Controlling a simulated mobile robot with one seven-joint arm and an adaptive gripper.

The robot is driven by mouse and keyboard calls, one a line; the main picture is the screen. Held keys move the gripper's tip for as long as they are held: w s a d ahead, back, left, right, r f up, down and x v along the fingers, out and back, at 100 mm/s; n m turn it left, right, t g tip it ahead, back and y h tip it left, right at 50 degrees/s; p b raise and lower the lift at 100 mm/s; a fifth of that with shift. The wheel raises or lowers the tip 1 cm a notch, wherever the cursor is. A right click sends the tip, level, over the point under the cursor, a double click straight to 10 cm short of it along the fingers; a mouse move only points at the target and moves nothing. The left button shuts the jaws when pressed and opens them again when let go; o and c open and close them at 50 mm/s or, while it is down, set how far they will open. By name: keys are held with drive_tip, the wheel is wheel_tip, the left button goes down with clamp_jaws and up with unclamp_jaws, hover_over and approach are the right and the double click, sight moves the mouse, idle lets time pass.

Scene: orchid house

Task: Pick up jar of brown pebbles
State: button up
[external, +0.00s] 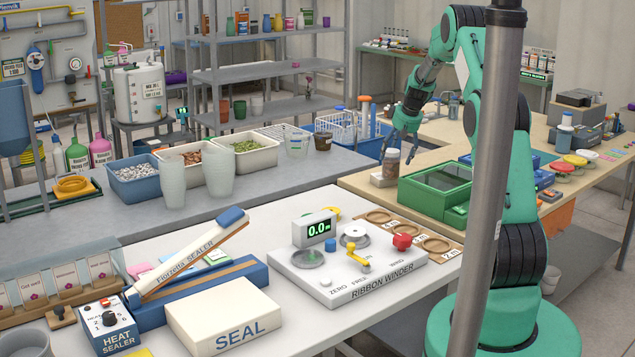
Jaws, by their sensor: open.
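A small jar with brownish contents (391,165), seemingly the jar of brown pebbles, stands upright on the wooden bench, at the left of the green-framed box. A pale, low block or container (380,180) shows at its foot; I cannot tell whether the jar stands on it or behind it. My gripper (399,150) points down with its fingers apart, right at the jar's top. One finger hangs on the right side of the jar. I cannot tell whether the fingers touch it.
The green-framed box (436,188) stands close on the right. A wooden board with round recesses (410,228) and the ribbon winder (345,262) lie in front. A wire basket (335,125) and a dark brown pot (323,140) stand to the left. A grey post (485,200) hides part of my arm.

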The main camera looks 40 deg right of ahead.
sight(391, 162)
drive_tip(key=shift+b+x, duration=0.7)
drive_tip(key=shift+x, duration=1.8)
drive_tip(key=shift+a, duration=0.15)
drive_tip(key=c, duration=1.6)
drive_tip(key=shift+r, duration=0.1)
drive_tip(key=shift+r+p, duration=1.15)
drive_tip(key=shift+r, duration=3.8)
drive_tip(key=shift+c, duration=0.2)
